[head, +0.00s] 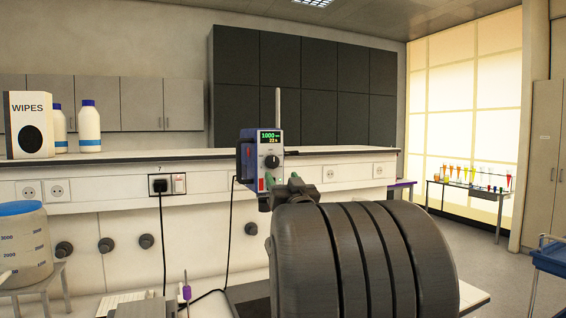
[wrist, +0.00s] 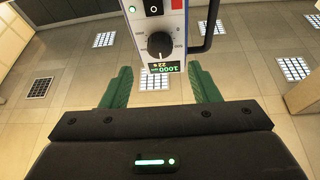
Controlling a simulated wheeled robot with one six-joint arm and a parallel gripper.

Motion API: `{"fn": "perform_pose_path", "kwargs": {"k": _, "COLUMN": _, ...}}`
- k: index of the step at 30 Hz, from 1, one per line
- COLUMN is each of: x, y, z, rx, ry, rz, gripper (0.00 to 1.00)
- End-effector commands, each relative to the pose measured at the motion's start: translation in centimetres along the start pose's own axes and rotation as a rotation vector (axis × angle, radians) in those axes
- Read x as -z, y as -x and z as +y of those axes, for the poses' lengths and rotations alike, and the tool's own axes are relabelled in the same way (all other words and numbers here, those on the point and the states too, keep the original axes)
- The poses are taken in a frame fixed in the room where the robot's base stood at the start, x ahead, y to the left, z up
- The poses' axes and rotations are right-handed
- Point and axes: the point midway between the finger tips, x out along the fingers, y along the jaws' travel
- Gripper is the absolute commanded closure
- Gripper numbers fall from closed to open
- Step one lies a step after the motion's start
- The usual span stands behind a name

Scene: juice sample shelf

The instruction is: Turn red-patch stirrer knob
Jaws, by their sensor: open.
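The stirrer (head: 246,160) is a blue and white box on a metal rod, with a lit display (head: 269,136) reading 1000. Its round black knob (head: 271,161) sits on the front panel below the display; a small red patch (head: 261,184) shows low on the front. In the wrist view the stirrer panel (wrist: 173,22) appears upside down, with the knob (wrist: 159,45) beyond my fingertips. My gripper (wrist: 160,69) is open, its green fingers spread to either side of the display and empty. In the head view my gripper (head: 282,182) is low in front of the stirrer, partly hidden by my arm.
A bench shelf (head: 190,154) runs behind the stirrer, with a wipes box (head: 29,124) and white bottles (head: 89,131) at left. A black cable (head: 230,225) hangs left of the stirrer. A graduated container (head: 25,250) stands lower left.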

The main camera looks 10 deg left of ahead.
Motion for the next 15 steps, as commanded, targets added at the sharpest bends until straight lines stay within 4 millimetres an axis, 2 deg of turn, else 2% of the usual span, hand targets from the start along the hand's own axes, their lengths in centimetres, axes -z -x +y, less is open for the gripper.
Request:
{"fn": "perform_pose_path", "kwargs": {"k": 1, "x": 0.3, "y": -1.3, "z": -0.1, "rx": 0.001, "ry": -0.001, "rz": 0.000, "gripper": 0.45}}
{"fn": "perform_pose_path", "kwargs": {"k": 6, "x": 0.2, "y": -4.5, "z": 0.0, "rx": 0.000, "ry": -0.001, "rz": -0.001, "gripper": 0.45}}
{"fn": "perform_pose_path", "kwargs": {"k": 10, "x": 0.2, "y": -6.2, "z": 0.0, "rx": 0.000, "ry": 0.000, "rz": 0.000, "gripper": 0.45}}
{"fn": "perform_pose_path", "kwargs": {"k": 15, "x": 0.1, "y": -7.3, "z": 0.0, "rx": -0.001, "ry": -0.001, "rz": 0.000, "gripper": 0.45}}
